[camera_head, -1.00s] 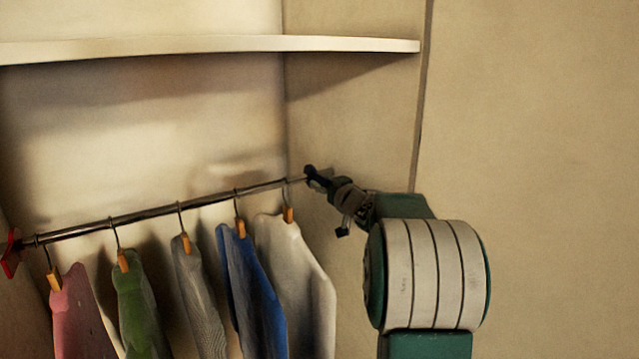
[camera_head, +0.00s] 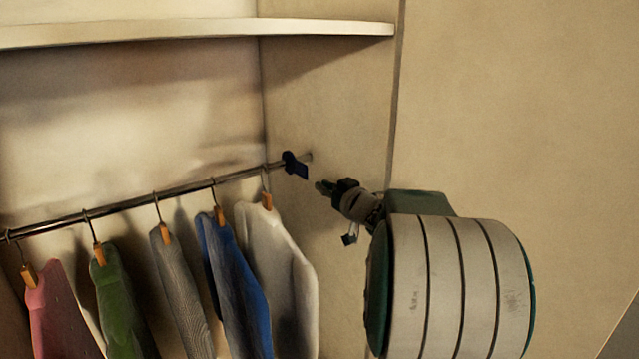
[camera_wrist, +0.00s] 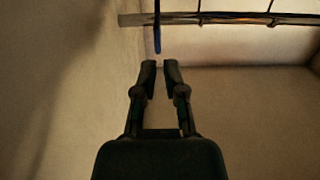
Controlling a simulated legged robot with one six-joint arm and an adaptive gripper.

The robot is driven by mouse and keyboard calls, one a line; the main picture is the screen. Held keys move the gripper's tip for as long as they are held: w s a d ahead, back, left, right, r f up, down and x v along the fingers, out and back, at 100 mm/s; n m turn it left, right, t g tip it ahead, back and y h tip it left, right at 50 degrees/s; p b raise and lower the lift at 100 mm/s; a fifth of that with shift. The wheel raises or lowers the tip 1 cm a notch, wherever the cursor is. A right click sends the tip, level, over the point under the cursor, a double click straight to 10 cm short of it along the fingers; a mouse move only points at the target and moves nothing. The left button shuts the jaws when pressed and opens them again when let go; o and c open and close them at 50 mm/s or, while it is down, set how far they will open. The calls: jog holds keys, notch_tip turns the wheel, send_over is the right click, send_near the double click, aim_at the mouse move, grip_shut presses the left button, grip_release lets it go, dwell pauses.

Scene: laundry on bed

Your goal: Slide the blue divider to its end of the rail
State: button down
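The blue divider (camera_head: 294,164) hangs on the metal rail (camera_head: 140,203) near its right end, close to the right side wall. In the wrist view the divider (camera_wrist: 157,28) is a thin blue edge just ahead of the fingertips. My gripper (camera_head: 322,187) is to the right of and a little below the divider, with a gap between them. In the wrist view my gripper (camera_wrist: 160,68) has its two fingers apart with nothing between them.
Several garments hang left of the divider, the nearest a white one (camera_head: 280,255) and a blue one (camera_head: 235,285). A shelf (camera_head: 200,33) runs above the rail. The closet's right wall (camera_head: 340,120) stands close behind my gripper.

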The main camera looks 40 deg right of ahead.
aim_at(299, 171)
jog(key=a+f+n+g+h, duration=0.1)
jog(key=a+f+g, duration=0.1)
jog(key=f, duration=0.1)
jog(key=w+a+f+n+g+h, duration=0.1)
jog(key=a+f+g, duration=0.1)
jog(key=f, duration=0.1)
jog(key=w+a+f+n+g+h, duration=0.1)
jog(key=a+f+n+g, duration=0.1)
jog(key=a+f+g, duration=0.1)
jog(key=shift+w+f+h, duration=0.2)
jog(key=shift+f+h, duration=0.1)
jog(key=shift+h, duration=0.1)
jog(key=shift+a+r+n+h, duration=0.1)
jog(key=shift+a+n+h, duration=0.15)
jog(key=shift+n+h, duration=0.3)
jog(key=a+r+n+t+h, duration=0.1)
jog(key=a+r+n+h, duration=0.4)
jog(key=r+h, duration=0.4)
jog(key=shift+m+y, duration=0.55)
jog(key=shift+y, duration=0.2)
jog(key=x, duration=0.3)
jog(key=s+x, duration=0.1)
jog(key=x, duration=0.3)
jog(key=d+r+x, duration=0.1)
jog(key=x, duration=0.3)
jog(key=shift+d, duration=0.7)
